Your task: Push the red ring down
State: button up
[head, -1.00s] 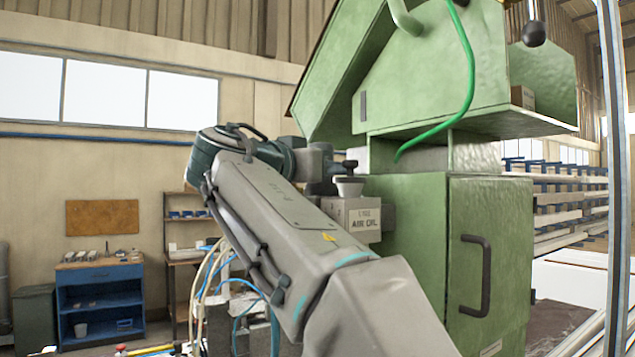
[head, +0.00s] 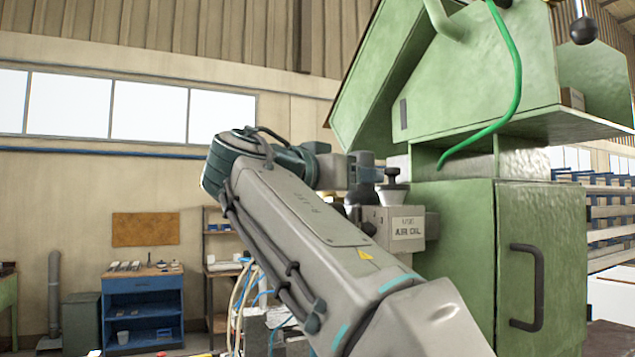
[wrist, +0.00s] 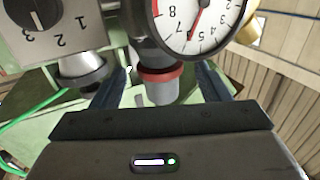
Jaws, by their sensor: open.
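The red ring (wrist: 160,73) shows in the wrist view as a red collar around a grey cylindrical part, below a round dial gauge (wrist: 200,22). My gripper (wrist: 160,88) is open, with one dark finger on each side of the ring and cylinder. Gaps show between the fingers and the ring, and nothing is held. In the head view the ring is not discernible. My arm reaches toward the small grey unit labelled AIR OIL (head: 407,228) on the green machine.
A numbered dark knob (wrist: 35,15) and a silver fitting (wrist: 82,68) sit close to the left finger. The green cabinet (head: 465,260) and hanging green hose (head: 515,75) are right of my arm. A blue workbench (head: 143,305) stands far left.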

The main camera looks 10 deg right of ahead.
jog(key=b+v, duration=0.1)
jog(key=v, duration=0.9)
jog(key=shift+f, duration=0.1)
